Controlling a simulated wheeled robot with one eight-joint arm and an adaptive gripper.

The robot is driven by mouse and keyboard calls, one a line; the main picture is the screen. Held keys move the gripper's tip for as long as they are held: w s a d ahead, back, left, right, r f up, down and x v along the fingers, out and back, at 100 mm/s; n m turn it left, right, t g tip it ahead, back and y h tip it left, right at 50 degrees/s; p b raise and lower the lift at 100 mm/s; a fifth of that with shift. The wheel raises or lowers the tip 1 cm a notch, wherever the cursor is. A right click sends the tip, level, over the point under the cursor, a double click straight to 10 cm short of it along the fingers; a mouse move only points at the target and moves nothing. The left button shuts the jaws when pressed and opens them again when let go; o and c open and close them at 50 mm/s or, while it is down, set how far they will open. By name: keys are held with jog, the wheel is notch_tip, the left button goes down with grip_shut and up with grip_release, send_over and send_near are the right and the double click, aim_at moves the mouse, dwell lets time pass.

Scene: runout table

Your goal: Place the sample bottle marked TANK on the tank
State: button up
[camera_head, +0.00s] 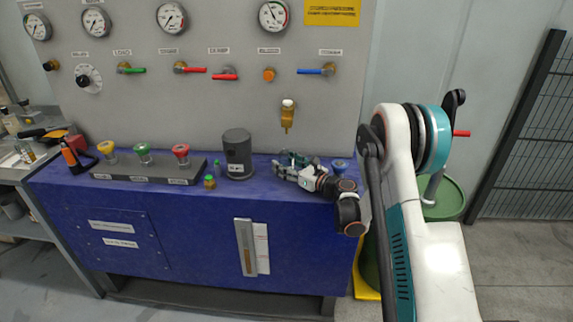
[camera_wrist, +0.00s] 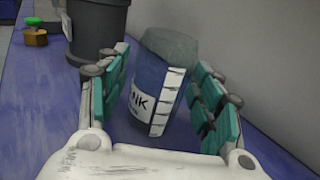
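The sample bottle (camera_wrist: 152,85) has a grey top, a blue body and a white label on which "NK" can be read; the rest of the marking is hidden. It stands on the blue bench top between the teal-padded fingers of my gripper (camera_wrist: 162,80), with a gap visible at the left finger. My gripper is open around it. In the camera_head view my gripper (camera_head: 284,164) is low over the bench, and the bottle is mostly hidden there. A dark grey cylinder (camera_head: 237,155), possibly the tank, stands just left; it also shows in the wrist view (camera_wrist: 92,30).
A blue-topped funnel (camera_head: 340,166) is right of my gripper. The gauge panel (camera_head: 200,110) rises behind; a brass tap (camera_head: 287,116) juts from it.

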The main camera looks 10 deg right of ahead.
jog(key=v, duration=1.2)
